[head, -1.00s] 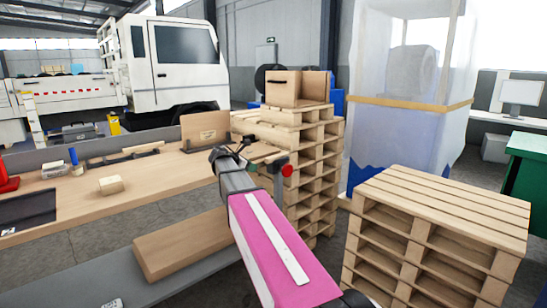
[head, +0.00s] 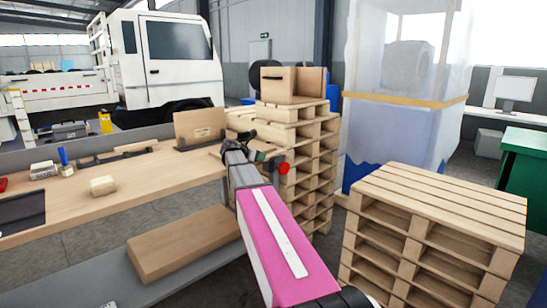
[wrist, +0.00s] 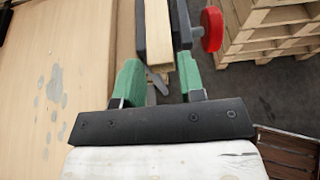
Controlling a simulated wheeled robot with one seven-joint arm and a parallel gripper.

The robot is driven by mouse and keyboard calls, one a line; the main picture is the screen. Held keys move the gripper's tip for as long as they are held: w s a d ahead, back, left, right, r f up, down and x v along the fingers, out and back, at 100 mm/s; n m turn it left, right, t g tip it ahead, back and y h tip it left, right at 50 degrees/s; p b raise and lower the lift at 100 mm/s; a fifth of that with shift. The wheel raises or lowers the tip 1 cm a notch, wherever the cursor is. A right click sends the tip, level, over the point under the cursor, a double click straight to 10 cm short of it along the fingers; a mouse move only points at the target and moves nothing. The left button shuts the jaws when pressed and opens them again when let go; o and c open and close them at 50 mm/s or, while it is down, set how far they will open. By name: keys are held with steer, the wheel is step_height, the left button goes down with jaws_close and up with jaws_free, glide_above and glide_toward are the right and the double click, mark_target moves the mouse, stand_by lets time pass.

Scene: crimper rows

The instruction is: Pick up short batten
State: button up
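A light wooden bar, which looks like the short batten (wrist: 157,35), shows at the top of the wrist view between two dark upright jaws, with a red round knob to their right. My gripper (wrist: 160,72) has its two green fingers apart. The near end of the bar lies at the gap between the fingertips, and I see no clear grip on it. In the head view my gripper (head: 248,148) is at the bench's right end, by the red knob. The bar cannot be made out clearly there.
The wooden workbench (head: 150,180) carries a small wooden block (head: 103,186), a dark pad (head: 22,211) and tools at the back. A pallet stack with a box (head: 293,87) stands behind my gripper. Another pallet stack (head: 440,205) is at the right. A lower shelf holds a thick board (head: 185,242).

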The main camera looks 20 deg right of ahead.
mark_target(273, 155)
steer(key=shift+x, duration=1.15)
steer(key=c, duration=0.6)
steer(key=shift+o, duration=0.2)
